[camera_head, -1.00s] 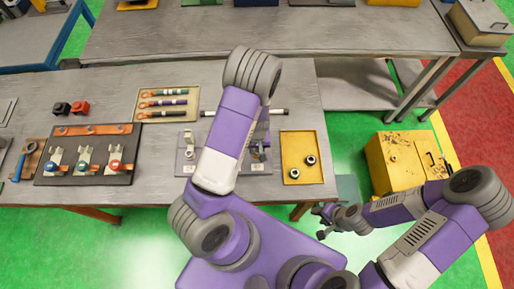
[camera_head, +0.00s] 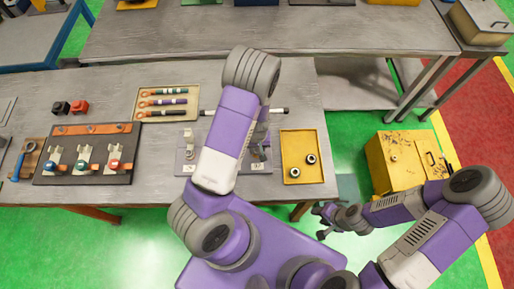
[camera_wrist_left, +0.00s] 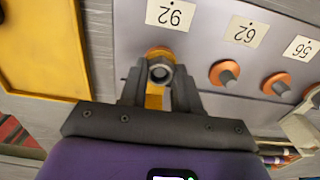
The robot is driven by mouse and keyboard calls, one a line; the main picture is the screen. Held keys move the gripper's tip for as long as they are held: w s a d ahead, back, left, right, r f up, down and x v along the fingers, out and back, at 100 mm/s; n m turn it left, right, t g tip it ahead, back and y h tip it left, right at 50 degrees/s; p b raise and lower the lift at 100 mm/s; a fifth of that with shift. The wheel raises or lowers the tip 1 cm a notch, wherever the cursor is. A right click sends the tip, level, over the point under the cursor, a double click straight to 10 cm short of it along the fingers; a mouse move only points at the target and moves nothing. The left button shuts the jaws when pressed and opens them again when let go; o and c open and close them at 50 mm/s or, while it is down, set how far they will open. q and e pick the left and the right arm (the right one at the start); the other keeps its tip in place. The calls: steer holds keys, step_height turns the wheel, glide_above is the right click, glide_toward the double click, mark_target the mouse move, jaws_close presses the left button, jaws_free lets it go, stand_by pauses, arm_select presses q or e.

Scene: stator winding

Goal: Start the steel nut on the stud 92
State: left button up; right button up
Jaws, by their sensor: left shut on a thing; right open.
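In the left wrist view, my left gripper (camera_wrist_left: 158,85) is shut on a steel nut (camera_wrist_left: 161,70), a grey ring with a dark centre. The nut is in front of the orange base (camera_wrist_left: 158,52) below the label 92 (camera_wrist_left: 170,14). It lines up roughly with stud 92; I cannot tell whether its thread has engaged. In the head view, my left arm largely hides the grey terminal plate (camera_head: 186,168), the gripper and the nut. My right gripper (camera_head: 323,214) is open and empty, off the table at lower right.
Studs marked 62 (camera_wrist_left: 223,73) and 56 (camera_wrist_left: 277,85) stand on the same plate. A yellow tray (camera_head: 302,140) with two more nuts lies right of the plate. A board (camera_head: 45,172) with clamps and a tray of cables (camera_head: 140,117) lie left.

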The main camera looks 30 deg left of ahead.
arm_select(q)
steer(key=shift+s+f, duration=0.1)
stand_by(0.3)
steer(key=m, duration=0.3)
steer(key=shift+f+b, duration=0.1)
steer(key=shift+b, duration=0.3)
steer(key=m, duration=0.3)
steer(key=o, duration=1)
steer(key=shift+r+p, duration=2.7)
steer(key=shift+r, duration=1)
steer(key=shift+f, duration=0.1)
